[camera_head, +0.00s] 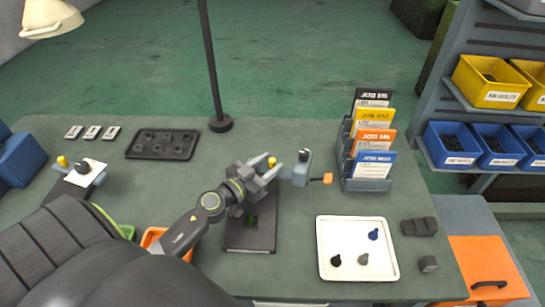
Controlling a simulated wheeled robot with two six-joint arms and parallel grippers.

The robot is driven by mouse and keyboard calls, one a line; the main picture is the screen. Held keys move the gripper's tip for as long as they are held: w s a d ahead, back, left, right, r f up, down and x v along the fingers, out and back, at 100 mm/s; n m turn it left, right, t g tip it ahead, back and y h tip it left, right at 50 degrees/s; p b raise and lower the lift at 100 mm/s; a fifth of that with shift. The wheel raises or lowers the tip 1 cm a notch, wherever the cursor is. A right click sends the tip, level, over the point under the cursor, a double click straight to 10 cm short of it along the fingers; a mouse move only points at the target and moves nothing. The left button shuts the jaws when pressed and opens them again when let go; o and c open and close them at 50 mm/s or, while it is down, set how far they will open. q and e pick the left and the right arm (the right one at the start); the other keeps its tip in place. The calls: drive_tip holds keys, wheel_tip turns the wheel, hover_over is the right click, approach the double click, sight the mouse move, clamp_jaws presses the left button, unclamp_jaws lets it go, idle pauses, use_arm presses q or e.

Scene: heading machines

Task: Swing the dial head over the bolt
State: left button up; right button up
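My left gripper (274,169) reaches in over a dark base plate (250,236) at the middle of the table. Its fingers are beside a yellow knob (271,161), and I cannot tell whether they touch it. Just right of the fingers is a grey-blue head (302,168) with an orange knob (328,178) on its right side; this looks like the dial head. The gripper and arm hide much of the fixture below. I cannot make out the bolt; a small green part shows on the plate, partly covered. My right gripper is not in view.
A white tray (325,266) with small dark and blue parts lies at the right front. A card rack (367,184) stands behind it. A dark tray (162,156) and a post (221,123) are at the back. A yellow-knobbed fixture (84,173) is at left.

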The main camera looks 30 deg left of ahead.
use_arm(q)
drive_tip(key=shift+w+d, duration=0.15)
drive_tip(key=shift+w, duration=0.8)
clamp_jaws()
